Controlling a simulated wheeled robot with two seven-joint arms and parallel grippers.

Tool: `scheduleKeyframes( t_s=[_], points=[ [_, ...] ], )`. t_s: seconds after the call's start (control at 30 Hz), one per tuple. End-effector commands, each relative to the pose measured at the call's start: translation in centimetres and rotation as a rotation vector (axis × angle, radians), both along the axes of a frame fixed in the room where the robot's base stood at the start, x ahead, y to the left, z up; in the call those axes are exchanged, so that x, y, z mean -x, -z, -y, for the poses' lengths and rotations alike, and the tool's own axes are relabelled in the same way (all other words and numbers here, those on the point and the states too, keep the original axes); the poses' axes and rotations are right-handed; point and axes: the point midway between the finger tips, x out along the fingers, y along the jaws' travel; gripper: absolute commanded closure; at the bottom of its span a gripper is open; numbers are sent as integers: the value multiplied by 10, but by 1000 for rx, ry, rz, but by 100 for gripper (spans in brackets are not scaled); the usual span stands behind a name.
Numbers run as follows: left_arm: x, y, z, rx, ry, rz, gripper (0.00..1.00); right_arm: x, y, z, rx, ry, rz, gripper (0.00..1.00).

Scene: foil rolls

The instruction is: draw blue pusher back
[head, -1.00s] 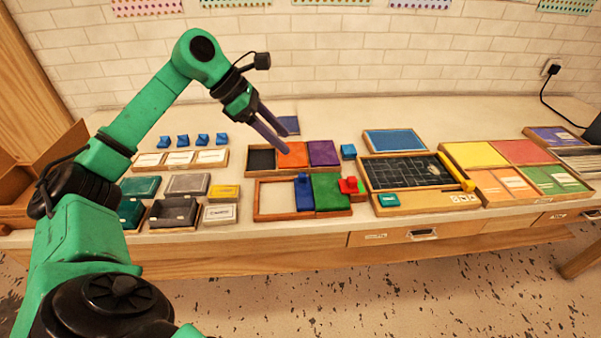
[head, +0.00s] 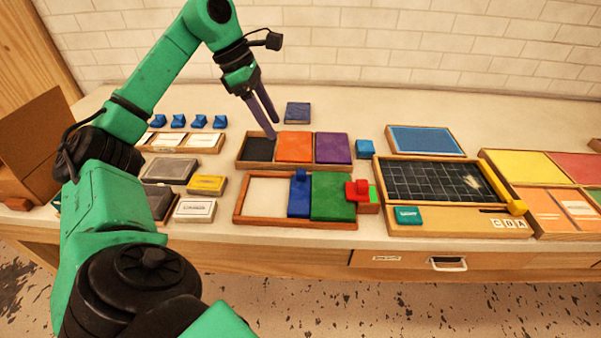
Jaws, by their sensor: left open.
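A blue pusher (head: 299,197) with a raised knob at its back stands in the front wooden tray (head: 236,213). It lies between the tray's pale empty left part and a green panel (head: 333,197). My left gripper (head: 274,129) is open and empty. Its purple-grey fingers point down over the back tray (head: 241,163), near the border of its black and orange parts. The gripper is behind and left of the blue pusher, apart from it. My right gripper is out of view.
A red knobbed piece (head: 357,190) sits at the front tray's right end. A small blue block (head: 365,148) and a dark gridded board (head: 437,182) stand to the right. Several small blue pieces (head: 179,121) line the back left. A dark blue square (head: 298,112) lies behind the gripper.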

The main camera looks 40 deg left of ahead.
Motion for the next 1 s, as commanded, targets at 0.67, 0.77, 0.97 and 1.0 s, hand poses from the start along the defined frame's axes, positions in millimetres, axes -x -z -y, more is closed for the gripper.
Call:
scheduleKeyframes(
  t_s=[0.67, 0.77, 0.97, 1.0],
  points=[
    [-30, 124, 40, 1, 1, -3, 38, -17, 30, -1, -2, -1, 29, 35],
    [-33, 135, 44, 2, 1, -2, 38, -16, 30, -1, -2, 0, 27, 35],
    [-35, 140, 45, 1, 0, 1, 38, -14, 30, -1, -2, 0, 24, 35],
    [-35, 140, 45, 1, 0, 1, 38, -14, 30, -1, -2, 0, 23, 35]
  ],
)
